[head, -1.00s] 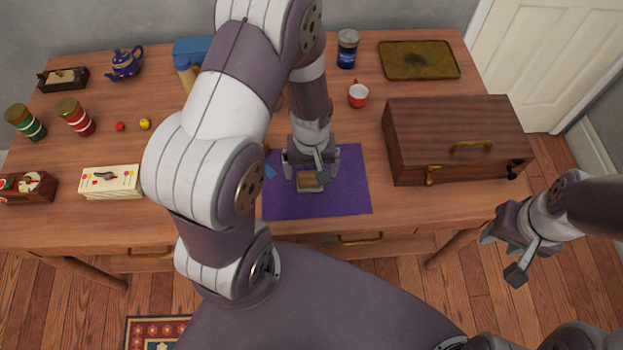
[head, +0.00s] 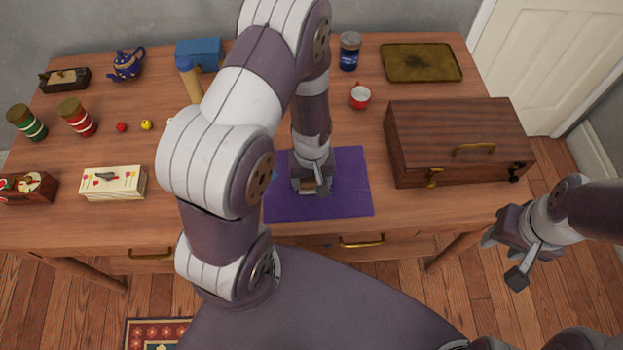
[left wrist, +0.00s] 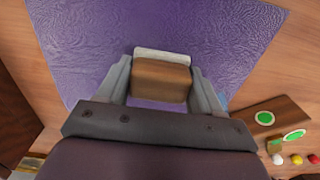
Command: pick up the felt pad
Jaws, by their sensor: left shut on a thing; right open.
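The felt pad (left wrist: 162,82), a brown block with a whitish layer along one side, sits between the fingers of my left gripper (left wrist: 162,88) in the left wrist view. The fingers are shut on its two sides. In the head view the pad (head: 307,184) is mostly hidden by my left gripper (head: 311,187), low over the purple mat (head: 345,195). I cannot tell whether the pad touches the mat. My right gripper (head: 505,262) is open and empty, off the table's right front edge.
A wooden chest (head: 455,140) stands right of the mat. Jars, a teapot (head: 126,64) and boxes are at left. A bluish item shows beside my left gripper, partly hidden.

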